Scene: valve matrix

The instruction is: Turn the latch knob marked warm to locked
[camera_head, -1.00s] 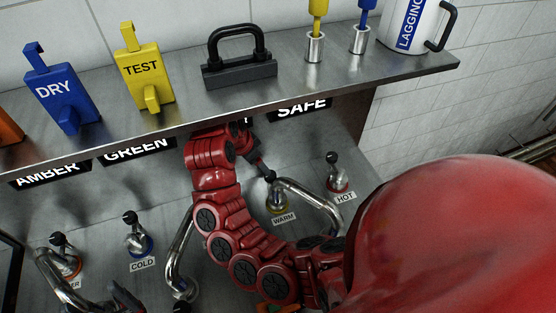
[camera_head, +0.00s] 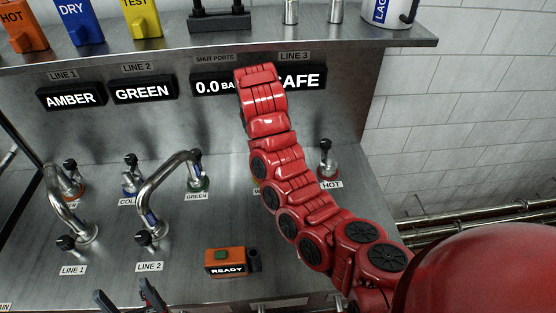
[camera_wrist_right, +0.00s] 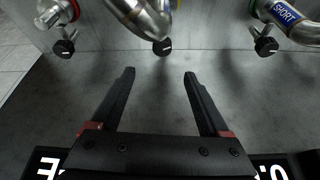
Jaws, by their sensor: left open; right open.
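The warm latch knob is mostly hidden behind my right arm in the head view. In the right wrist view its black ball handle (camera_wrist_right: 162,47) shows at top centre, with a yellow ring behind a silver pipe (camera_wrist_right: 143,16). My right gripper (camera_wrist_right: 158,73) is open and empty, its fingertips a little apart from the ball, which lies beyond the gap between them. The right gripper is hidden in the head view. My left gripper (camera_head: 130,298) is open at the bottom edge of the head view, away from the warm knob.
The hot knob (camera_head: 326,165) stands right of my arm, the green knob (camera_head: 197,170) left of it. Bent pipes (camera_head: 160,182) rise from the panel. A READY box (camera_head: 225,262) sits in front. The shelf (camera_head: 300,45) overhangs the display signs (camera_head: 143,90).

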